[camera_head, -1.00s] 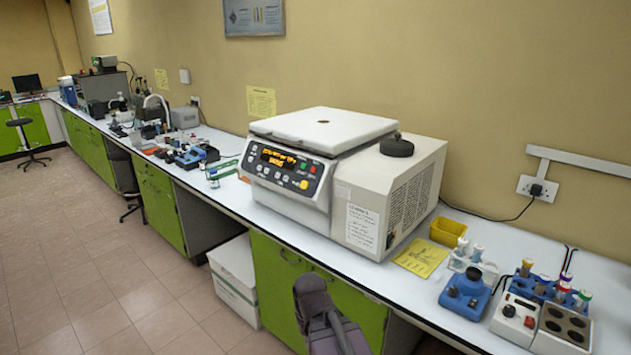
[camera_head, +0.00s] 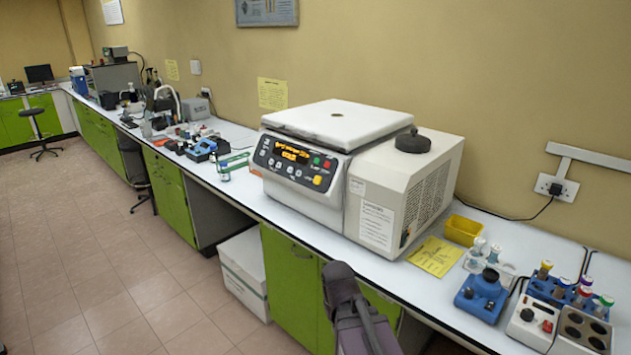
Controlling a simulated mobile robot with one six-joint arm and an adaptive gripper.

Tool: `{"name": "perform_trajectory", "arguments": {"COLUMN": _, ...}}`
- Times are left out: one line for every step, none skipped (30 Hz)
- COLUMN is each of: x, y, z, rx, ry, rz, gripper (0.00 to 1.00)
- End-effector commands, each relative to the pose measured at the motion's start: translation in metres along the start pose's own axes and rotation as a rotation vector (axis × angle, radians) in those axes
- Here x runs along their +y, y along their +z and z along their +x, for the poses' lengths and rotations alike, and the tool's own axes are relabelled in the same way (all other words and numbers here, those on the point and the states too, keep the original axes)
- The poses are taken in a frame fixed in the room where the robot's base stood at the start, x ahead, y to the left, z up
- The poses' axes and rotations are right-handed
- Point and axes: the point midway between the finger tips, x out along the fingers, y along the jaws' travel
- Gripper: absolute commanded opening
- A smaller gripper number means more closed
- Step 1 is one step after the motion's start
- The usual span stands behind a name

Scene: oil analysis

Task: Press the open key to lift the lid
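The centrifuge (camera_head: 400,200) is a white and beige bench machine in the middle of the view. Its flat white lid (camera_head: 338,122) lies shut on top. The dark control panel (camera_head: 292,163) on its front has a lit orange display (camera_head: 292,153) and several round keys. A green key (camera_head: 316,160), a red key (camera_head: 327,164) and a yellow key (camera_head: 317,180) show at the panel's right side. Their labels are too small to read, so I cannot tell which key is the open key. My gripper is not in view; only a grey-purple part of my arm shows at the bottom.
The long white bench carries a yellow tray (camera_head: 463,229), a yellow sheet (camera_head: 435,256) and a blue device (camera_head: 481,296) right of the centrifuge. A white box (camera_head: 244,272) stands on the floor below. The tiled floor at the left is open.

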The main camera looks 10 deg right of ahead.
Motion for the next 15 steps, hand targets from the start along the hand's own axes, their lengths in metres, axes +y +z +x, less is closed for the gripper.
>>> {"name": "perform_trajectory", "arguments": {"x": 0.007, "y": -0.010, "z": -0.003, "rx": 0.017, "ry": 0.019, "rz": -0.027, "gripper": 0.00}}
{"name": "perform_trajectory", "arguments": {"x": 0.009, "y": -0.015, "z": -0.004, "rx": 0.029, "ry": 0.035, "rz": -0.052, "gripper": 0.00}}
{"name": "perform_trajectory", "arguments": {"x": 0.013, "y": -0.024, "z": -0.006, "rx": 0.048, "ry": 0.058, "rz": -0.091, "gripper": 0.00}}
{"name": "perform_trajectory", "arguments": {"x": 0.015, "y": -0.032, "z": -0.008, "rx": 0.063, "ry": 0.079, "rz": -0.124, "gripper": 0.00}}
{"name": "perform_trajectory", "arguments": {"x": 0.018, "y": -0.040, "z": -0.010, "rx": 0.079, "ry": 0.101, "rz": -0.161, "gripper": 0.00}}
{"name": "perform_trajectory", "arguments": {"x": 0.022, "y": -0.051, "z": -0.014, "rx": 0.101, "ry": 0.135, "rz": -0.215, "gripper": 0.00}}
{"name": "perform_trajectory", "arguments": {"x": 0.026, "y": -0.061, "z": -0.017, "rx": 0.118, "ry": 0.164, "rz": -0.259, "gripper": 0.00}}
{"name": "perform_trajectory", "arguments": {"x": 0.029, "y": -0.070, "z": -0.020, "rx": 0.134, "ry": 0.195, "rz": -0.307, "gripper": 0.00}}
{"name": "perform_trajectory", "arguments": {"x": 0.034, "y": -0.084, "z": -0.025, "rx": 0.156, "ry": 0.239, "rz": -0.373, "gripper": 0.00}}
{"name": "perform_trajectory", "arguments": {"x": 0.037, "y": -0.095, "z": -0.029, "rx": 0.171, "ry": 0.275, "rz": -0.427, "gripper": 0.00}}
{"name": "perform_trajectory", "arguments": {"x": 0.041, "y": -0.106, "z": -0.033, "rx": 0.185, "ry": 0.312, "rz": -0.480, "gripper": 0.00}}
{"name": "perform_trajectory", "arguments": {"x": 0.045, "y": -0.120, "z": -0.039, "rx": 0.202, "ry": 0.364, "rz": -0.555, "gripper": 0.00}}
{"name": "perform_trajectory", "arguments": {"x": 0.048, "y": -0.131, "z": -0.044, "rx": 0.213, "ry": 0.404, "rz": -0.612, "gripper": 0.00}}
{"name": "perform_trajectory", "arguments": {"x": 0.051, "y": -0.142, "z": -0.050, "rx": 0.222, "ry": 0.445, "rz": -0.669, "gripper": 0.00}}
{"name": "perform_trajectory", "arguments": {"x": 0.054, "y": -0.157, "z": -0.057, "rx": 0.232, "ry": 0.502, "rz": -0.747, "gripper": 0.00}}
